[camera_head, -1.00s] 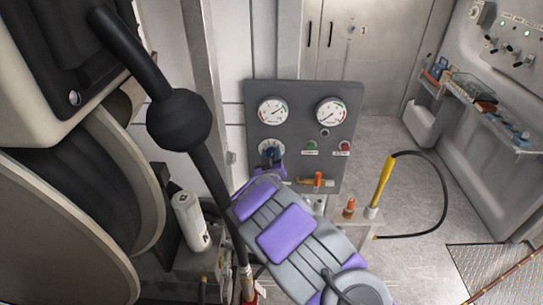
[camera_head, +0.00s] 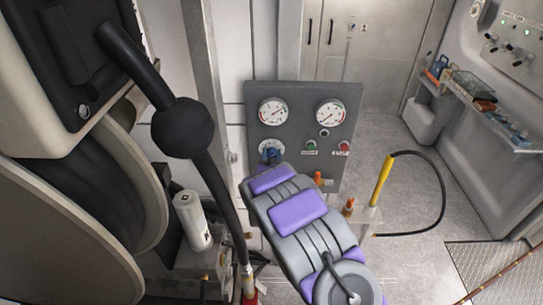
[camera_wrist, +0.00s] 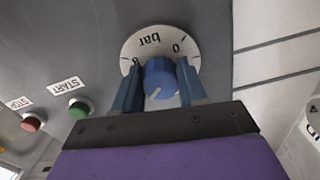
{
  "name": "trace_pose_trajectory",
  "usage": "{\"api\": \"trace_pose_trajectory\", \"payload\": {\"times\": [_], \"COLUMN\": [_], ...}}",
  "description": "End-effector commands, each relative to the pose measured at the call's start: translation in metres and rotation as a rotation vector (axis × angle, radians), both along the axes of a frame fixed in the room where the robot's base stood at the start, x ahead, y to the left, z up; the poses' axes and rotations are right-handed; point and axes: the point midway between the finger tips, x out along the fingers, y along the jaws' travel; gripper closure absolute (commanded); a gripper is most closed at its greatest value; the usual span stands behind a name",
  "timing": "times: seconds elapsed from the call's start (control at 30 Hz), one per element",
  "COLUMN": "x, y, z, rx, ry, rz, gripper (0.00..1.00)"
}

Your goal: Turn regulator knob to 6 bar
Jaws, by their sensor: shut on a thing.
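The blue regulator knob (camera_wrist: 160,80) sits on a round white dial plate (camera_wrist: 128,52) marked "bar", with a 0 and what looks like an 8. A white mark on the knob's face points down and left in the wrist view. My gripper (camera_wrist: 159,66) is shut on the knob, one blue finger on each side. The dial's lower part is hidden by knob and fingers. In the head view the knob (camera_head: 269,154) shows at the panel's lower left, just beyond my purple and grey arm, which hides the gripper there.
The grey panel (camera_head: 301,100) carries two gauges, left (camera_head: 273,112) and right (camera_head: 332,113), a green START button (camera_wrist: 79,108) and a red stop button (camera_wrist: 33,122). An orange valve handle (camera_head: 318,178) is close beside my arm.

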Motion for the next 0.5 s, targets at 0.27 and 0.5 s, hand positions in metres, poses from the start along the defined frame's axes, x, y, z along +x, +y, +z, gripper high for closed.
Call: {"api": "trace_pose_trajectory", "payload": {"times": [0.27, 0.5], "x": [-0.0007, -0.0006], "y": [0.0012, 0.001], "z": [-0.0025, -0.0024], "rx": [0.008, 0.007], "ry": [0.005, 0.005], "rz": [0.003, 0.003], "gripper": [0.89, 0.52]}}
